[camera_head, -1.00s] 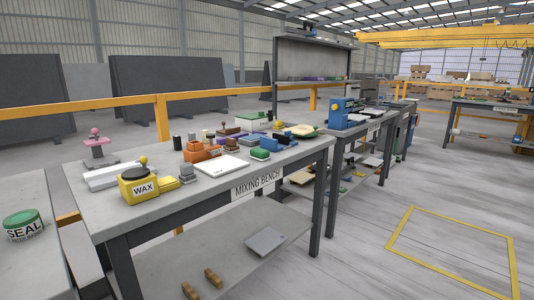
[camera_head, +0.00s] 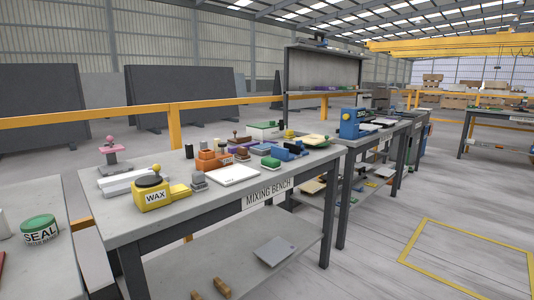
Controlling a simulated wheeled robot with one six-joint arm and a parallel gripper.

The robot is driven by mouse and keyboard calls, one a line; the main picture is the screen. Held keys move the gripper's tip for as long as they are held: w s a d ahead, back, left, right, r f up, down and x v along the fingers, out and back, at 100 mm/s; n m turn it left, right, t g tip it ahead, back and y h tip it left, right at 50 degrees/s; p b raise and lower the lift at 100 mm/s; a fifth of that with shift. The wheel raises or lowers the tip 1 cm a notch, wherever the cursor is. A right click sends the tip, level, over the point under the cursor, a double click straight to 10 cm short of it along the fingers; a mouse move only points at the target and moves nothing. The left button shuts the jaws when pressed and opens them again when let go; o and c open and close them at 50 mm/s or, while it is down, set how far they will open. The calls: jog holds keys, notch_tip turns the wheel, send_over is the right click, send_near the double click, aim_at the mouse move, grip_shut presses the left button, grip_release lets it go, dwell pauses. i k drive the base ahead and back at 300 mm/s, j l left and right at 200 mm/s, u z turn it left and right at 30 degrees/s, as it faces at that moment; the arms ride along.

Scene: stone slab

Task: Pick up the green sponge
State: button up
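A small green block (camera_head: 270,162) lies on the mixing bench (camera_head: 228,200), near its front edge and right of a white tray. It may be the green sponge, but it is too small to tell. My gripper does not show in this view.
The bench also holds a yellow WAX pot (camera_head: 152,194), a white tray (camera_head: 233,175), an orange block (camera_head: 210,161) and blue pieces (camera_head: 287,151). A SEAL tin (camera_head: 39,229) stands on a table at left. Open floor (camera_head: 400,225) lies at right.

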aim_at(271, 165)
jog(key=i+l, duration=0.1)
jog(key=i, duration=0.35)
jog(key=i+l+u, duration=0.1)
jog(key=i, duration=0.35)
jog(key=i+l+u, duration=0.1)
jog(key=i, duration=0.3)
jog(key=i+l, duration=0.25)
jog(key=i, duration=0.2)
jog(key=i+l+u, duration=0.1)
jog(key=i, duration=0.3)
jog(key=l, duration=0.1)
